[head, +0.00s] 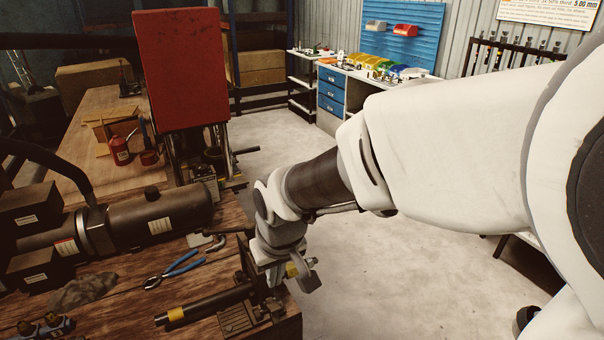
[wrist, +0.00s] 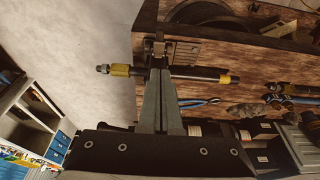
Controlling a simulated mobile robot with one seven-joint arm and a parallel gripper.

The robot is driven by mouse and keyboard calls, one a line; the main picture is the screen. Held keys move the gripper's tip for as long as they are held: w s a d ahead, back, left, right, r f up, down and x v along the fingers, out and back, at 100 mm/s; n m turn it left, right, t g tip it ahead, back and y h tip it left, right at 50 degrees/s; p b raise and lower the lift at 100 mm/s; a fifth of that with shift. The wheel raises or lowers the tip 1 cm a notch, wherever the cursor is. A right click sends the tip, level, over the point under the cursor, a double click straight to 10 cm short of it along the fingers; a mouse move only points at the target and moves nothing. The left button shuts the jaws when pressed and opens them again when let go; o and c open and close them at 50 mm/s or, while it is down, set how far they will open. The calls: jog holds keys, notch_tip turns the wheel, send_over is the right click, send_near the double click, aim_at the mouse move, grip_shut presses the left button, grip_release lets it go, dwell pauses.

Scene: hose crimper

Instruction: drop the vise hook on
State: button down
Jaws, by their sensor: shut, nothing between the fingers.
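A dark hose (head: 212,303) with a yellow band lies across the vise (head: 240,318) at the near edge of the wooden bench. In the wrist view the hose (wrist: 194,74) runs left to right, with a metal fitting and a yellow band at its left end. My gripper (wrist: 160,73) is shut and empty, its fingertips over the hose at the vise. A small metal piece of the vise (wrist: 158,46), perhaps the hook, shows just past the fingertips. I cannot tell whether it is over the hose. In the head view my wrist hides much of this spot.
Blue-handled pliers (head: 172,270) lie behind the hose. A rag (head: 84,290) lies at the left. The floor (head: 385,270) to the right is clear.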

aim_at(272, 305)
jog(key=x, duration=1)
jog(key=shift+d+f+b, duration=0.1)
jog(key=shift+f+b, duration=0.1)
jog(key=shift+b, duration=0.35)
jog(key=shift+s+r, duration=0.1)
jog(key=shift+s, duration=0.05)
dwell(0.4)
